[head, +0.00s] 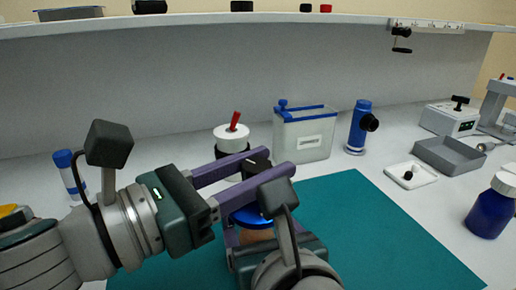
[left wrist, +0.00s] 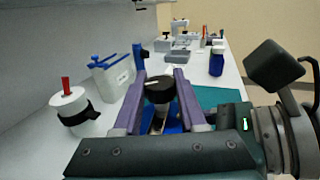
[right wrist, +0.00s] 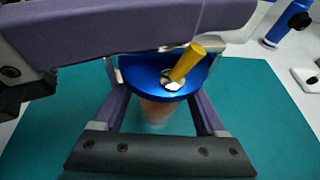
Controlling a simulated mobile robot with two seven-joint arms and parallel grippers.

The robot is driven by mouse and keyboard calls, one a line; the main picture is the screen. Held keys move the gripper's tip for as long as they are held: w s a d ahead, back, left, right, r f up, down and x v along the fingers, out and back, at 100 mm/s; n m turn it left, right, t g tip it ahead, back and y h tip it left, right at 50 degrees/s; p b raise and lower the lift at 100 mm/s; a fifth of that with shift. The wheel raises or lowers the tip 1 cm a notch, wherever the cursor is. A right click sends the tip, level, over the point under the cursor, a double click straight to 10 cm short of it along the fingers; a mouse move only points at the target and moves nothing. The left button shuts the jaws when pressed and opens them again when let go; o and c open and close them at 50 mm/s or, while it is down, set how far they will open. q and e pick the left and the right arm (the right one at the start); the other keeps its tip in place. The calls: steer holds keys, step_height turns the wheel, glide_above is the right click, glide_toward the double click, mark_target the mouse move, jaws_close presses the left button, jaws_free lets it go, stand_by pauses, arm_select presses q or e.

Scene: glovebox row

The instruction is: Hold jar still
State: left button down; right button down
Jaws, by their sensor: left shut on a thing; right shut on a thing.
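The jar (right wrist: 155,113) has an orange-brown body under a wide blue top (right wrist: 143,75); it is upright over the green mat (head: 345,215). In the right wrist view my right gripper (right wrist: 160,97) has a finger on each side of the jar body and is shut on it. A yellow handle (right wrist: 187,62) slants up from the blue top. My left gripper (head: 277,162) is above, its purple fingers shut on a black cap (left wrist: 160,88) with a white mark. The fingers hide how the cap meets the blue top. The jar's base is hidden in the head view.
Behind stand a white-lidded jar with a red handle (head: 232,138), a clear blue-rimmed tank (head: 303,138) and a blue scope-like stand (head: 358,130). To the right are a white dish (head: 410,175), a grey tray (head: 453,155) and a blue bottle (head: 490,213). The mat's right part is bare.

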arm_select(q)
steer(key=m+g+h, duration=0.2)
steer(key=m+g, duration=0.1)
steer(key=g, duration=0.1)
steer(key=shift+w, duration=0.1)
steer(key=shift+m+g+h, duration=0.7)
steer(key=shift+m+g, duration=0.5)
steer(key=shift+g, duration=0.6)
steer(key=shift+c, duration=2.3)
jaws_free()
steer(key=s+a, duration=0.2)
steer(key=a, duration=1)
steer(key=shift+s, duration=0.15)
steer(key=shift+d, duration=0.1)
